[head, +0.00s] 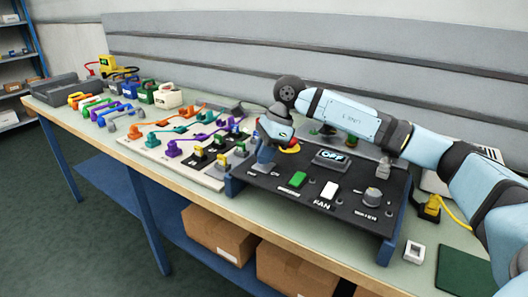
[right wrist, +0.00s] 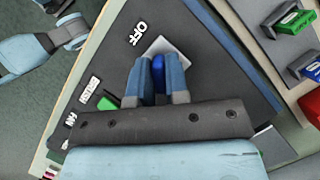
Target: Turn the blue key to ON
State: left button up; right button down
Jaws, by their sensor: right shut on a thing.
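The black control panel (head: 290,190) stands on the bench, its face tilted. My right gripper (head: 264,162) is at the panel's left end and hides the key in the head view. In the right wrist view the gripper (right wrist: 158,82) is shut on the blue key (right wrist: 158,68), which sits over a light square plate (right wrist: 172,46). White OFF lettering (right wrist: 138,33) is beside that plate. My left gripper is not seen in the head view.
My right arm crosses above the panel.

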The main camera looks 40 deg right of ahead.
jog(key=shift+m+t+h, duration=0.4)
jog(key=shift+m+t, duration=0.3)
jog(key=shift+m, duration=1.3)
jog(key=c, duration=1.1)
grip_release()
jog(key=shift+r, duration=0.1)
jog(key=p+v, duration=0.2)
jog(key=v, duration=1.1)
jog(key=shift+s+d+r, duration=0.1)
jog(key=shift+r, duration=0.2)
